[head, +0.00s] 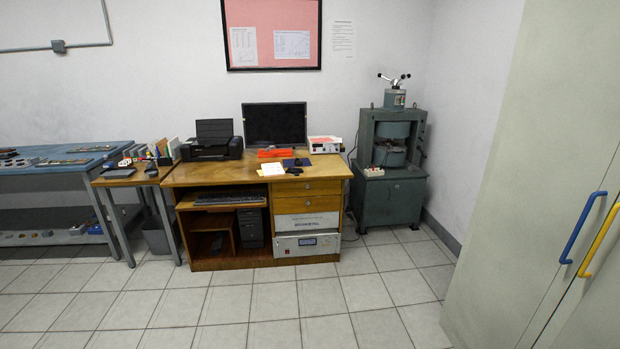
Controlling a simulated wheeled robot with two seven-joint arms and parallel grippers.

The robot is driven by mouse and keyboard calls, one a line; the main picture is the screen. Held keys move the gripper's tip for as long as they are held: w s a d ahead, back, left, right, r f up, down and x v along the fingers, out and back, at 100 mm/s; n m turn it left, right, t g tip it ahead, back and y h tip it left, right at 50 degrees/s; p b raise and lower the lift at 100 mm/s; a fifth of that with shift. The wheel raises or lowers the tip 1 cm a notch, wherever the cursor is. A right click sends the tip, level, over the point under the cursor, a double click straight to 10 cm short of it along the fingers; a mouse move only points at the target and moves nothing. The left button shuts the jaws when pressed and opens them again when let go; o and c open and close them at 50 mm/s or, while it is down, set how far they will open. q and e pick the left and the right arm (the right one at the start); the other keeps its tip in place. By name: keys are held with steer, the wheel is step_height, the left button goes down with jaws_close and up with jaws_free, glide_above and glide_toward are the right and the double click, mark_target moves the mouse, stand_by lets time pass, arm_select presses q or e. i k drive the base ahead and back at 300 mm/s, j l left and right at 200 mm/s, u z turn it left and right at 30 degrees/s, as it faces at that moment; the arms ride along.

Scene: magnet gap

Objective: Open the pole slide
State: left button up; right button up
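A grey-green machine (391,165) that looks like the magnet stands in the back right corner, right of the desk. Its upper frame holds a rounded block (390,145) over a lower drum-like part, and a handle with dark knobs (394,78) sits on top. I cannot make out the pole slide or the size of the gap at this distance. A small box with reddish knobs (374,171) sits on the machine's front ledge. Neither of my grippers shows in the head view.
A wooden desk (330,171) with a monitor (274,124), printer (212,141) and instruments stands left of the machine. A blue workbench (60,176) is at the far left. A tall pale cabinet (535,150) with blue and yellow handles is close on the right. The tiled floor (250,305) ahead is clear.

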mark_target(398, 149)
steer(key=i+z, duration=0.2)
steer(key=i, duration=0.35)
steer(key=i+z, duration=0.2)
steer(key=i, duration=0.35)
steer(key=i+z, duration=0.2)
steer(key=i, duration=0.35)
steer(key=i+j+z, duration=0.2)
steer(key=i, duration=0.3)
steer(key=i+j+z, duration=0.2)
steer(key=i, duration=0.35)
steer(key=i+l, duration=0.15)
steer(key=i, duration=0.45)
steer(key=i+l, duration=0.1)
steer(key=i, duration=0.5)
steer(key=i+l+u, duration=0.1)
steer(key=i, duration=0.55)
